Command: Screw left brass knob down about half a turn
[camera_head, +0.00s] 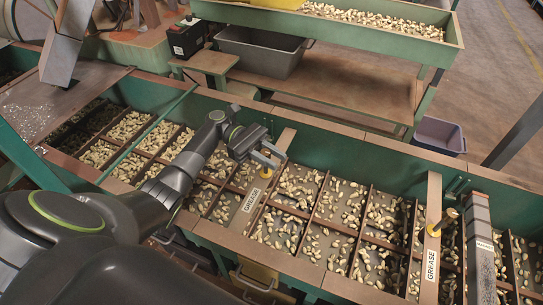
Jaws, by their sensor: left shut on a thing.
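The left brass knob (265,172) sits on the left board labelled GREASE (250,200), which spans the green hopper trough. My left gripper (268,160) reaches in from the left and is shut on this knob, with the fingers around its upper part. The fingers hide most of the knob's top. A second brass knob (435,229) stands on the right GREASE board (431,262), with a dark post leaning up beside it. My right gripper is not in view.
The green trough (330,152) is divided into compartments holding many pale nuts. Behind it stand a grey bin (262,54), a black box (186,37) and a wooden shelf (350,92). A purple-grey bin (438,135) is on the floor at right.

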